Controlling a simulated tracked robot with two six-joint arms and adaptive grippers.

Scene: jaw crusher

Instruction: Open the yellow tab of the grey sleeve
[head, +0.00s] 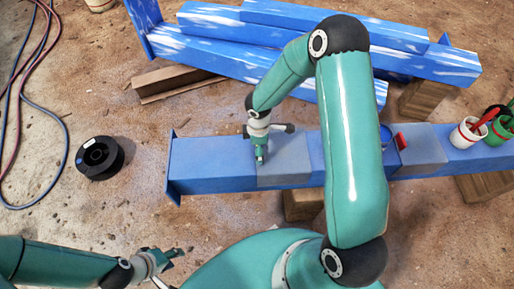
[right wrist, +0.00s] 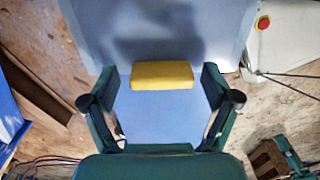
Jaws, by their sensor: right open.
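The grey sleeve (head: 285,165) wraps the left part of a long blue beam (head: 210,165). The yellow tab (right wrist: 162,75) shows in the right wrist view as a short bar at the edge of a grey-blue surface; I cannot make it out in the head view. My right gripper (head: 260,160) points down at the left edge of the sleeve. In the right wrist view its fingers (right wrist: 160,76) are apart, one on each side of the tab with gaps. My left gripper (head: 172,268) is low at the left, away from the beam, its fingers spread and empty.
A second grey sleeve (head: 420,150) with a red tab (head: 402,141) sits farther right on the beam. Paint pots (head: 467,134) stand at its right end. More blue beams (head: 300,45) lie behind. A black spool (head: 99,158) and hoses (head: 20,90) lie on the floor at left.

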